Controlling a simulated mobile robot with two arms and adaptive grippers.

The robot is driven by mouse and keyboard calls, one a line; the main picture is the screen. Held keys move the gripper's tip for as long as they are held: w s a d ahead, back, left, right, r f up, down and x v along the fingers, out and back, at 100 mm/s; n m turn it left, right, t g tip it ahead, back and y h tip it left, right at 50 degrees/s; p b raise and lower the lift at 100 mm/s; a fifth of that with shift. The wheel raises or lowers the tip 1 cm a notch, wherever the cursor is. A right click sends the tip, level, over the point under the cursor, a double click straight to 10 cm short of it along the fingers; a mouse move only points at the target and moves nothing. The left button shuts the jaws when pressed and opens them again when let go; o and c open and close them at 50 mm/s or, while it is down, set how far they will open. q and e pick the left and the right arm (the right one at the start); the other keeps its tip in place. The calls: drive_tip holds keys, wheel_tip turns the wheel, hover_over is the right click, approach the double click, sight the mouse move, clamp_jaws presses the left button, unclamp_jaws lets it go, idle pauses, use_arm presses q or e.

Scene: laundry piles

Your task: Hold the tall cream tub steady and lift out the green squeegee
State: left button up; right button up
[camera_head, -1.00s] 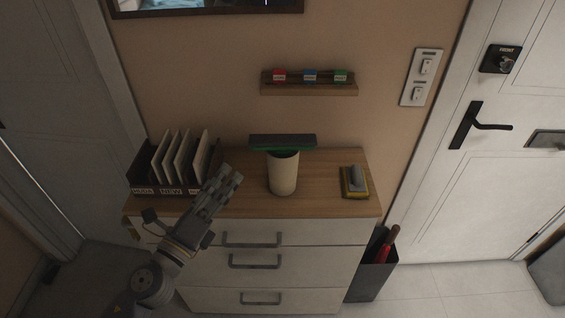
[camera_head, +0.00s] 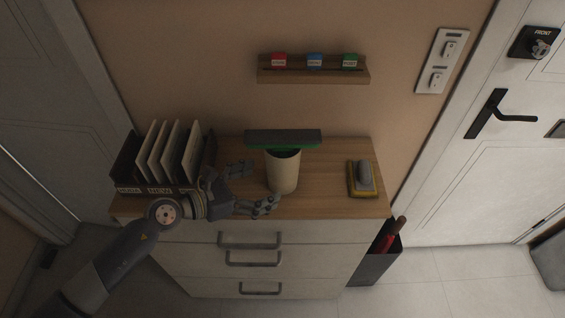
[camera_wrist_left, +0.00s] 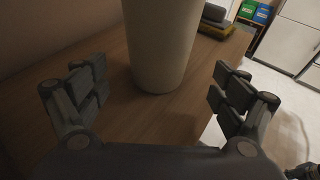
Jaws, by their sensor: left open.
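The tall cream tub (camera_head: 282,174) stands upright on the wooden top of the chest of drawers. The green squeegee (camera_head: 284,140) sits in it, its wide dark head with a green edge lying across above the rim; its lower part is hidden inside the tub. My left gripper (camera_head: 254,188) is open, just left of the tub, with its fingers pointing toward it. In the left wrist view the cream tub (camera_wrist_left: 160,45) stands ahead between the open fingers (camera_wrist_left: 155,92), apart from both.
A dark file holder (camera_head: 128,168) with upright cards stands left of my left gripper. A grey and yellow block-like item (camera_head: 362,179) lies on the right of the wooden top (camera_head: 325,190). A wall shelf (camera_head: 313,75) with coloured tags hangs above. A dark bin (camera_head: 378,262) stands right of the drawers.

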sight(270, 180)
use_arm(q)
drive_tip(key=x, duration=0.3)
drive_tip(key=shift+w, duration=0.1)
drive_tip(key=shift+x, duration=1.15)
drive_tip(key=shift+w+d+f, duration=0.15)
drive_tip(key=shift+w, duration=0.05)
drive_tip(key=shift+d, duration=0.15)
drive_tip(key=c, duration=0.7)
drive_tip(key=shift+c, duration=1.1)
use_arm(e)
drive_tip(key=shift+w+f, duration=0.15)
drive_tip(key=shift+w, duration=0.8)
drive_tip(key=shift+w, duration=0.15)
